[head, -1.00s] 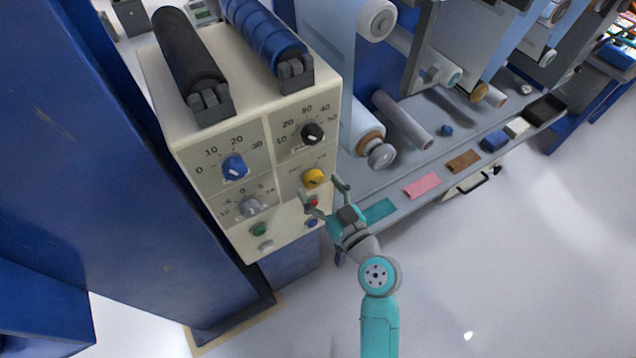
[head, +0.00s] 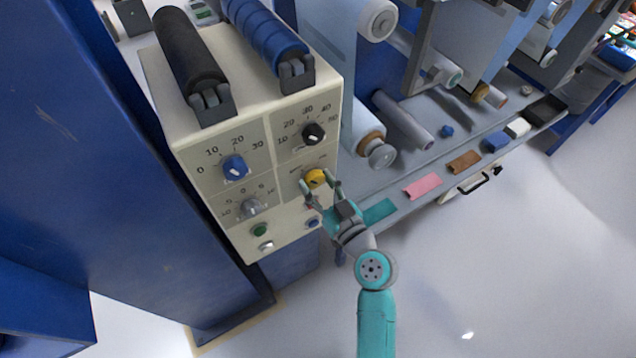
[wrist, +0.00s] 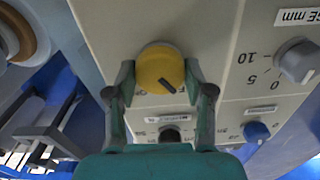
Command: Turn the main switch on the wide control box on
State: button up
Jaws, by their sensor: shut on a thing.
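The cream control box (head: 254,187) stands at the left centre of the head view, with knobs on its front panel. Its yellow rotary knob (head: 315,179) sits at the right, below the black knob. In the wrist view the yellow knob (wrist: 158,66) fills the space between the fingertips, and its dark pointer line slants to the lower right. My gripper (head: 320,187) is shut on the yellow knob, one finger on each side; the wrist view also shows my gripper (wrist: 158,77). The label wording by the knob cannot be read.
A blue knob (head: 235,168), a black knob (head: 313,134) and a grey knob (head: 250,206) share the panel. A green button (head: 260,230) and a blue button (head: 313,223) sit low on it. Rollers and a grey shelf (head: 400,196) lie to the right. The floor at right is clear.

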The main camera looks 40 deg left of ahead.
jog(key=m, duration=0.6)
jog(key=shift+m, duration=0.3)
jog(key=m, duration=0.3)
jog(key=shift+m, duration=2.1)
jog(key=o, duration=1.2)
jog(key=shift+c, duration=0.2)
jog(key=shift+d, duration=0.1)
jog(key=v, duration=1.2)
